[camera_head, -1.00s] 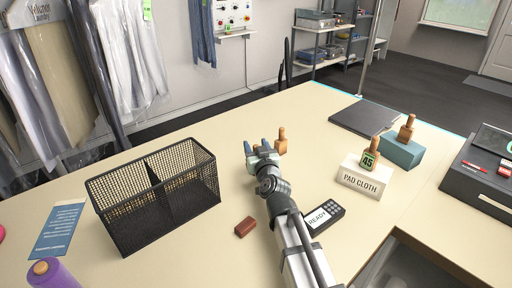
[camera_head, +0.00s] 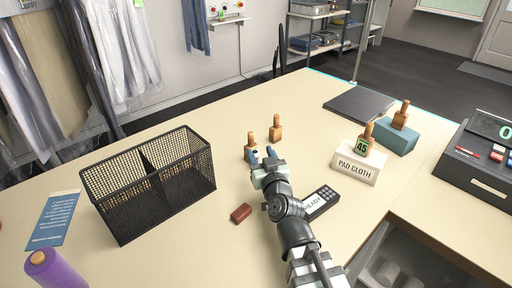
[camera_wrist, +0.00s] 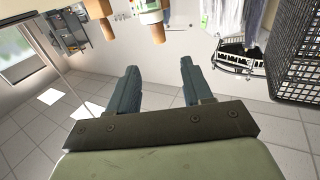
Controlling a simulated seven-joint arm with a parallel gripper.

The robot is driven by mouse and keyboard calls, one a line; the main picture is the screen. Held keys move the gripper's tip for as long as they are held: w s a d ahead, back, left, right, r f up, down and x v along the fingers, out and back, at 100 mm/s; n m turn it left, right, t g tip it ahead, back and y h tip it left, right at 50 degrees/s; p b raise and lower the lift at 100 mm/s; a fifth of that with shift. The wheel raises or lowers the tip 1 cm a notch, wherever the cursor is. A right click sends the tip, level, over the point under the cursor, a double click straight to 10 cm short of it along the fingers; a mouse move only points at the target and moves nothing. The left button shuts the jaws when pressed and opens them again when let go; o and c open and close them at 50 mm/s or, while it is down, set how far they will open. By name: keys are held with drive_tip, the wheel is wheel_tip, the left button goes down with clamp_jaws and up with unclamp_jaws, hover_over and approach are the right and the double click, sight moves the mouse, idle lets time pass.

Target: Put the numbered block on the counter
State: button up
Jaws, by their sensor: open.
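The numbered block (camera_head: 363,146) has a wooden handle and a green label reading 45. In the head view it sits at the white PAD CLOTH pad (camera_head: 356,168), right of my gripper. My gripper (camera_head: 262,154) is over the counter (camera_head: 180,238), with its two blue fingers apart and nothing between them. A wooden-handled block (camera_head: 251,149) stands just beyond the fingertips, and another (camera_head: 276,128) stands behind it. In the wrist view, the open fingers (camera_wrist: 158,88) show with wooden handles (camera_wrist: 158,34) beyond them, at the top edge.
A black mesh basket (camera_head: 150,185) stands left of my gripper. A reddish-brown small block (camera_head: 241,212) and a READY keypad (camera_head: 320,202) lie beside my arm. A blue pad (camera_head: 397,137) with another handled block (camera_head: 401,114) and a dark flat slab (camera_head: 358,104) are at the right.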

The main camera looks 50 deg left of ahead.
drive_tip(key=shift+s+d, duration=0.1)
idle(0.4)
drive_tip(key=a+r+n+t+h, duration=0.2)
drive_tip(key=a+r+n, duration=0.15)
drive_tip(key=n, duration=1.25)
drive_tip(key=a+r+n+t+h, duration=0.1)
drive_tip(key=a+r+n+t, duration=0.2)
drive_tip(key=n, duration=1.3)
approach(251, 136)
drive_tip(key=shift+x, duration=5.65)
drive_tip(key=shift+s+f, duration=0.1)
drive_tip(key=shift+c, duration=0.3)
